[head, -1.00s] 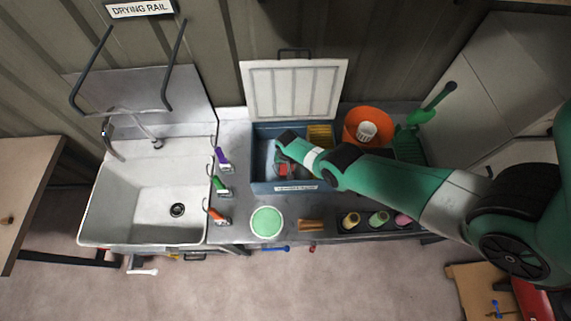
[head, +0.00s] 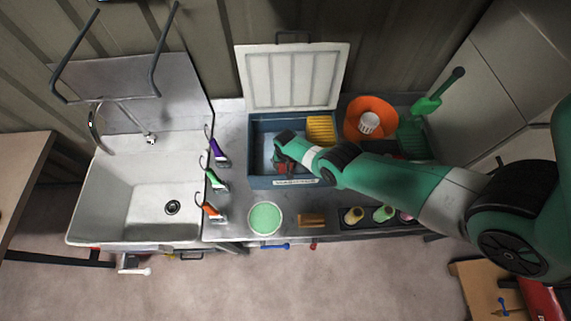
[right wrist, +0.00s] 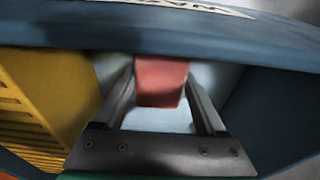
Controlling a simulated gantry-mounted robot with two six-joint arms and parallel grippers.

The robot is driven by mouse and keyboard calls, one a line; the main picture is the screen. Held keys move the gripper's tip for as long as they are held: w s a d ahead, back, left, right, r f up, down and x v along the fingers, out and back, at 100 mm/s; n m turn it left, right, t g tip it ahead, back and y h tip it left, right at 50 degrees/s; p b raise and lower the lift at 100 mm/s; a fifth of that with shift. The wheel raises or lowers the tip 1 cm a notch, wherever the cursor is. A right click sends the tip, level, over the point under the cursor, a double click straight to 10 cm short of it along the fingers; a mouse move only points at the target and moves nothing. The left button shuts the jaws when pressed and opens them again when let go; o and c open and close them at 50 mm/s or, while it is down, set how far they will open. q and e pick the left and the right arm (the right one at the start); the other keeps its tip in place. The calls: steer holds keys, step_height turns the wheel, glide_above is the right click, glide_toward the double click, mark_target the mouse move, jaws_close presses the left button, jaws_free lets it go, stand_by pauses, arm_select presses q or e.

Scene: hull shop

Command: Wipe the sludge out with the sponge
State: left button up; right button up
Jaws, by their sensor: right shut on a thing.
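The sponge (right wrist: 160,80) is a small red block. It also shows in the head view as a red patch (head: 285,168), partly covered by my arm. My right gripper (right wrist: 163,92) is shut on it, with a finger on each side, and reaches down into an open blue box (head: 262,183). The box floor (right wrist: 155,119) looks pale grey and blurred. I cannot clearly make out sludge on it; my arm hides part of the floor. My left gripper is not in view.
A yellow slatted insert (head: 321,129) fills the box's back right corner. The white lid (head: 292,77) stands open behind.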

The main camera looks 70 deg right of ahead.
steer(key=shift+f+b, duration=1)
steer(key=shift+b, duration=0.05)
steer(key=d+b, duration=0.1)
steer(key=w+d+b, duration=0.1)
steer(key=b, duration=0.1)
steer(key=shift+w+d+f, duration=0.15)
steer(key=shift+d, duration=0.15)
steer(key=shift+w+d, duration=0.1)
steer(key=shift+d, duration=0.15)
steer(key=shift+d+r, duration=0.1)
steer(key=shift+r, duration=0.15)
